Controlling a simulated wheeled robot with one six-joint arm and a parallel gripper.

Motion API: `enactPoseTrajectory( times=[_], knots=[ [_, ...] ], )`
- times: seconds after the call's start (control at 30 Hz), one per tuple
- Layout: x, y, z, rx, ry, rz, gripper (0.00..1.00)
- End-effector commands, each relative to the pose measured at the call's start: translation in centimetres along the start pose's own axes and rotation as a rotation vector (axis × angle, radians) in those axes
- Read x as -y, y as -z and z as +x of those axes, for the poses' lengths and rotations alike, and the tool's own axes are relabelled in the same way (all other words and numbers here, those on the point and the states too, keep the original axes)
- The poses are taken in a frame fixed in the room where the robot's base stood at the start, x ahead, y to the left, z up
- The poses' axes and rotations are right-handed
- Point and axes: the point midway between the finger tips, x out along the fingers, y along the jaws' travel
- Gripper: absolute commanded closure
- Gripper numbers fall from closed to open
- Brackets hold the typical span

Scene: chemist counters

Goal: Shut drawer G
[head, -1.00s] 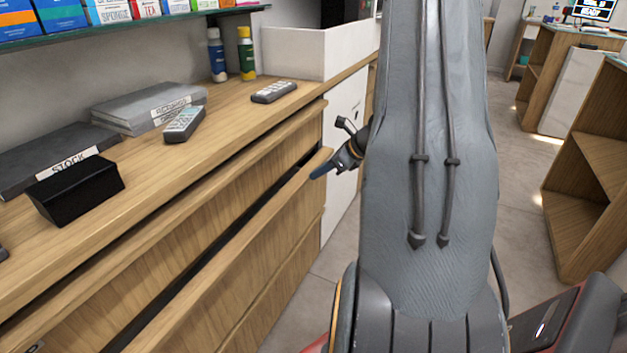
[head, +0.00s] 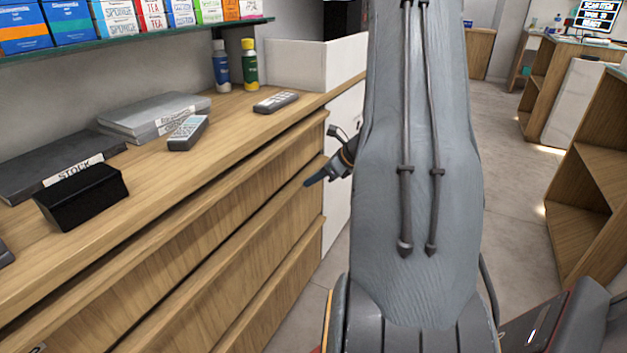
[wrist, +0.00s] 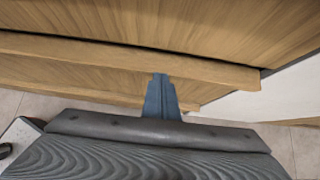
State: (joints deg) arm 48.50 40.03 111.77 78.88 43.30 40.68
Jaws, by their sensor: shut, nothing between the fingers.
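The wooden counter's middle drawer (head: 265,235) sits in against the drawer above, with no wide gap along its top edge in the head view. I cannot read a letter on it, so I cannot confirm that it is drawer G. My gripper (head: 308,183) is shut and empty near the right end of this drawer's front. In the wrist view my gripper (wrist: 160,76) has its blue-grey fingertips at the lower edge of a wooden drawer lip (wrist: 205,72); I cannot tell whether they touch. My arm hides part of the view behind the gripper.
On the counter top (head: 225,120) lie two remote-like devices (head: 188,132) (head: 276,102), binders (head: 155,115) and a black box (head: 82,197). Two bottles (head: 248,64) stand at the back. Open floor (head: 510,200) lies to the right, before a wooden shelf unit (head: 590,170).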

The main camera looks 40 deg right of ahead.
Motion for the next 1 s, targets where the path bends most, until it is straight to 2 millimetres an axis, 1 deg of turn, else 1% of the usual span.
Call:
enactPoseTrajectory(
  times=[0.1,0.17,0.2,0.3,0.5,0.6,0.8,1.0],
  knots=[
    [0.5,1.4,-1.6,-0.003,0.007,0.009,1.00],
    [0.7,2.0,-2.6,-0.003,0.010,0.009,1.00],
    [0.8,2.0,-3.7,-0.004,0.013,0.009,1.00],
    [0.6,1.9,-5.8,-0.004,0.011,0.006,1.00],
    [0.3,1.6,-9.3,-0.005,0.004,0.002,1.00],
    [0.2,1.6,-10.5,-0.006,0.003,0.001,1.00],
    [0.3,1.7,-11.6,-0.007,0.002,0.002,1.00],
    [0.2,1.7,-11.7,-0.007,0.002,0.002,1.00]
  ],
)
